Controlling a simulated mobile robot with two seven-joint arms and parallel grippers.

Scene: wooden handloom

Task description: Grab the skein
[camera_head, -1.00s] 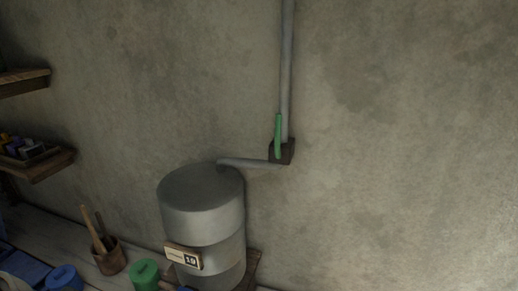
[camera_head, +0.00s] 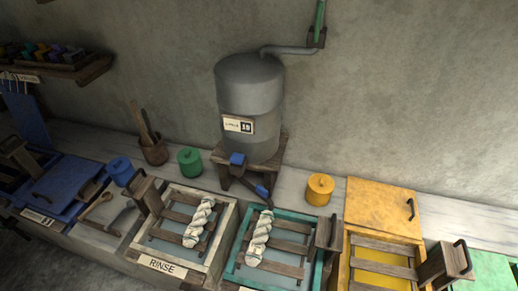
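Two white twisted skeins show in the head view. One skein (camera_head: 199,222) lies across the wooden slats of the pale vat labelled RINSE (camera_head: 229,236). The other skein (camera_head: 260,238) lies across the slats of the teal-framed vat (camera_head: 233,262) to its right. Each has a pale band near its lower end. Neither of my grippers is in view.
A grey metal tank (camera_head: 250,105) with a tag reading 19 stands on a wooden stand behind the vats. A yellow vat (camera_head: 344,262) with a raised lid (camera_head: 380,204) is at right, a blue one (camera_head: 66,187) at left. Green (camera_head: 189,161), blue (camera_head: 120,171) and yellow (camera_head: 320,189) pots line the ledge.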

